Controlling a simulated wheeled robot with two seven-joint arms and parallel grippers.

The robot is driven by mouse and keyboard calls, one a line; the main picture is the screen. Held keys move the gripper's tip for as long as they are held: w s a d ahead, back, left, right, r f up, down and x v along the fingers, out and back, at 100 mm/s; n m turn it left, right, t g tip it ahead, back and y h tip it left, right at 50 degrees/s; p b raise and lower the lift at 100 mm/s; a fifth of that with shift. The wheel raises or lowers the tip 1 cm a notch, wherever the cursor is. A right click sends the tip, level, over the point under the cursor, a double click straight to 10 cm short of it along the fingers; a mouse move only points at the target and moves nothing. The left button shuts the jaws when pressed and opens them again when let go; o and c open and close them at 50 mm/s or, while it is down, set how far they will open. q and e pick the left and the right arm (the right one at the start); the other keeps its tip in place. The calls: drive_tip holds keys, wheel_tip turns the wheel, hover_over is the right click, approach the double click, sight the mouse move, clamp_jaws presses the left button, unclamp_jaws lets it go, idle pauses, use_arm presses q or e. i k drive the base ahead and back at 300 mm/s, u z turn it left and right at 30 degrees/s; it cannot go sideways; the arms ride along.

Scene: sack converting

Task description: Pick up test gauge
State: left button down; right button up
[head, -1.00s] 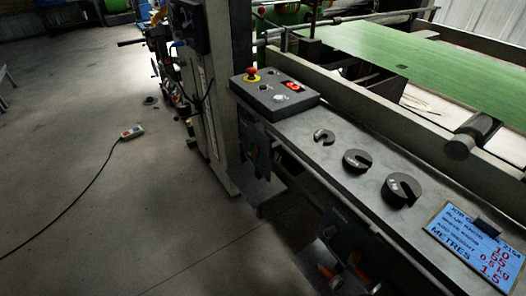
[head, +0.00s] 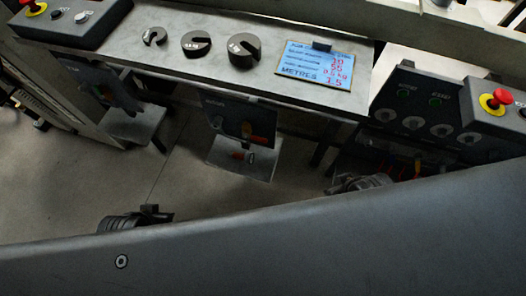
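I cannot make out for certain which thing is the test gauge. A small shelf with a dark back panel (head: 222,112) hangs below the bench and holds small tools with orange and yellow parts (head: 246,134). Another small shelf (head: 137,122) to its left holds dark tools. Part of what looks like my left gripper (head: 135,219) shows at the lower left, over the floor. Part of what looks like my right gripper (head: 360,183) shows below the control panel at the right. Both are mostly hidden behind my own grey body, and their fingers cannot be made out.
The grey bench (head: 110,45) carries three slotted dark weights, the largest (head: 243,49) at right, and a blue job card (head: 313,66). A control box (head: 75,18) stands at the left end. A panel with a red stop button (head: 496,99) is at right. Bare floor lies below.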

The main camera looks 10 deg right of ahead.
sight(248, 158)
drive_tip(key=z, duration=0.75)
drive_tip(key=k, duration=1.05)
drive_tip(key=z, duration=0.8)
